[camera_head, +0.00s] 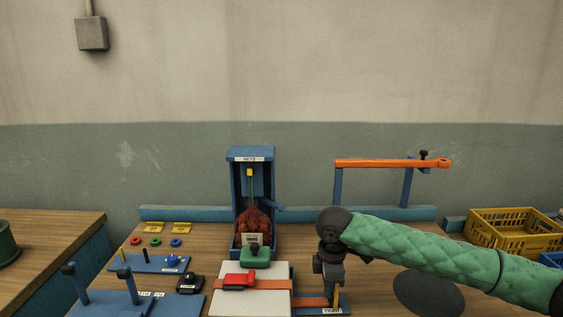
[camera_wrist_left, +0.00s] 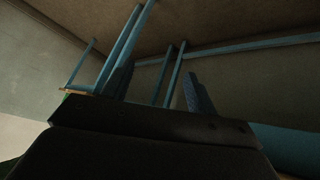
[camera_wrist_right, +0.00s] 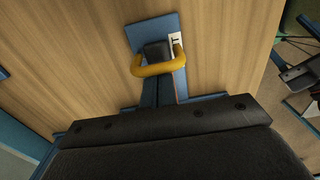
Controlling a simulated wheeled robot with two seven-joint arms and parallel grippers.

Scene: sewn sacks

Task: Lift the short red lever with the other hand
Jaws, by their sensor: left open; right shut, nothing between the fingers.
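A short red piece (camera_head: 239,280), which looks like the red lever, lies on the pale plate (camera_head: 225,301) at the front middle of the table. No gripper touches it. My right gripper (camera_head: 334,293) points down to the right of the plate, shut and empty. In the right wrist view its fingertips (camera_wrist_right: 166,88) are beside a yellow loop handle (camera_wrist_right: 160,67) around a dark block on a blue base. Whether they touch it is unclear. My left gripper (camera_wrist_left: 158,85) is open and empty in its own wrist view, and out of the head view.
A green block (camera_head: 255,258) sits behind the red piece, before a blue frame (camera_head: 238,190) holding a red-brown sack (camera_head: 253,222). An orange bar (camera_head: 385,163) stands on blue posts at back right. Blue pegs (camera_head: 77,284) stand at front left. A yellow crate (camera_head: 510,235) is far right.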

